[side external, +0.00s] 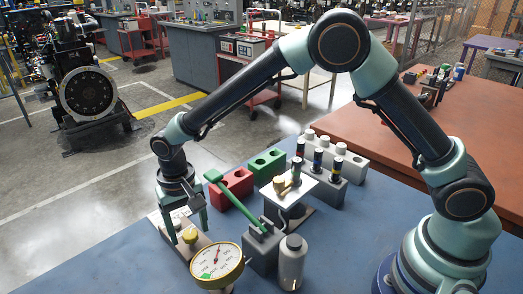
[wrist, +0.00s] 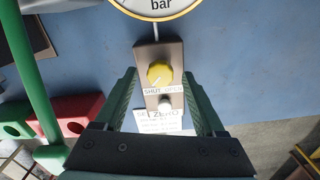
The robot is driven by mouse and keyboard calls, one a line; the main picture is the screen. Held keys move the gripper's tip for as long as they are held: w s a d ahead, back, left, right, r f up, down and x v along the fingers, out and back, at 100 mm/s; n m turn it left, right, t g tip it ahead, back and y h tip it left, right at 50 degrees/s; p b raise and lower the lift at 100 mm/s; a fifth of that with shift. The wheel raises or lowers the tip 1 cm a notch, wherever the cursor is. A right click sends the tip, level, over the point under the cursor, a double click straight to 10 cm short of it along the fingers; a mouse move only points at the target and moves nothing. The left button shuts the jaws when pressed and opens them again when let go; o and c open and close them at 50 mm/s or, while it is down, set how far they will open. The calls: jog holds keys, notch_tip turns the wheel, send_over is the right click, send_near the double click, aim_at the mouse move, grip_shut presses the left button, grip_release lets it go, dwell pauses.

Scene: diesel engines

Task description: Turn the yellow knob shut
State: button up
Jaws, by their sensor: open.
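The yellow knob (wrist: 159,74) sits on a small brown panel (wrist: 150,53) in the wrist view. A label (wrist: 164,91) below it reads SHUT on the left and OPEN on the right. The knob's pointer mark is too small to read surely. My gripper (wrist: 158,82) is open and empty, with one green finger on each side of the panel, apart from the knob. In the side view the knob (side external: 190,236) is just below my gripper (side external: 188,228), which points down. How high the fingertips are above the knob I cannot tell.
A yellow-rimmed gauge (side external: 217,262) stands beside the panel. A pump with a long green lever (side external: 235,200) is close to my gripper's right. The blue table's left front is clear.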

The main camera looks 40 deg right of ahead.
aim_at(190, 234)
notch_tip(190, 234, up, 12)
dwell(0.4)
jog(key=shift+f, duration=0.1)
